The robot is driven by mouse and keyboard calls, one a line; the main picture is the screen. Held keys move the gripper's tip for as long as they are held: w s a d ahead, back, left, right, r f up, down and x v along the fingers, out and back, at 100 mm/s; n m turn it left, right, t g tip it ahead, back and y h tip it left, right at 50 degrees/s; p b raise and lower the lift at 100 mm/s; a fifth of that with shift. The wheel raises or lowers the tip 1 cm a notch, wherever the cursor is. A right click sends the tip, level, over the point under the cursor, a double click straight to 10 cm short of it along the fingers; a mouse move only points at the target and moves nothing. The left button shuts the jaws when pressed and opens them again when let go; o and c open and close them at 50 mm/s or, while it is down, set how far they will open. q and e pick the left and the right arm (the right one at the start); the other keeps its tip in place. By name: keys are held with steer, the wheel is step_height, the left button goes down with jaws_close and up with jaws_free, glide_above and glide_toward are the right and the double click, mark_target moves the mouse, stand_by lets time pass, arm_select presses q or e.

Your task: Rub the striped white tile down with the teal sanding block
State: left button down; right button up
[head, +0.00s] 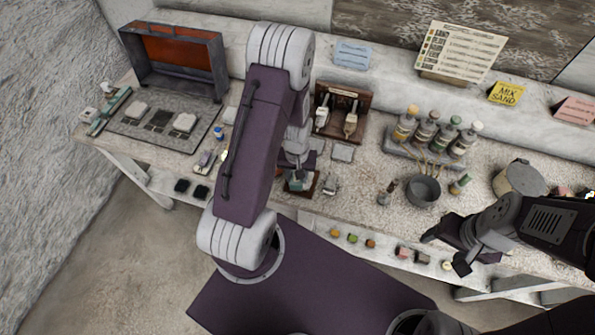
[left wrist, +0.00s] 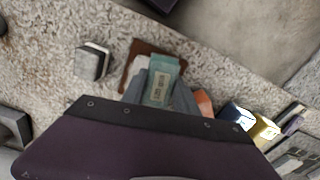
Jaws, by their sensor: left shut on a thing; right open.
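The teal sanding block (left wrist: 160,80) is between the fingers of my left gripper (left wrist: 160,92), seen in the left wrist view. It also shows small in the head view (head: 296,182), under my left arm. A white tile (left wrist: 136,72) lies on a brown board (left wrist: 150,48) beneath the block, mostly covered by block and fingers; I cannot make out its stripes. The block is on or just above the tile; I cannot tell if they touch. My left gripper (head: 297,176) is shut on the block. My right gripper (head: 447,249) is open and empty at the bench's front edge.
A grey block (left wrist: 92,62) lies beside the board. A grey mat (head: 150,140) with several pieces lies at left. My left arm hides part of the bench.

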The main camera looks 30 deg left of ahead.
arm_select(q)
steer(key=shift+w+a, duration=0.25)
steer(key=shift+w, duration=0.25)
steer(key=shift+w+a, duration=0.2)
steer(key=shift+w, duration=0.15)
steer(key=shift+w+a, duration=0.25)
steer(key=shift+w, duration=0.35)
steer(key=shift+w+a+p, duration=0.2)
steer(key=shift+w+p, duration=0.1)
steer(key=shift+w, duration=0.1)
steer(key=shift+s+d+r+p, duration=0.25)
steer(key=shift+s+r+p, duration=0.15)
steer(key=shift+s+r, duration=0.1)
steer(key=shift+s+d+r+p, duration=0.2)
steer(key=shift+s+r+p, duration=0.15)
steer(key=shift+s, duration=0.1)
steer(key=shift+f, duration=0.1)
steer(key=shift+f, duration=0.2)
steer(key=shift+f+b, duration=0.6)
steer(key=shift+b, duration=0.1)
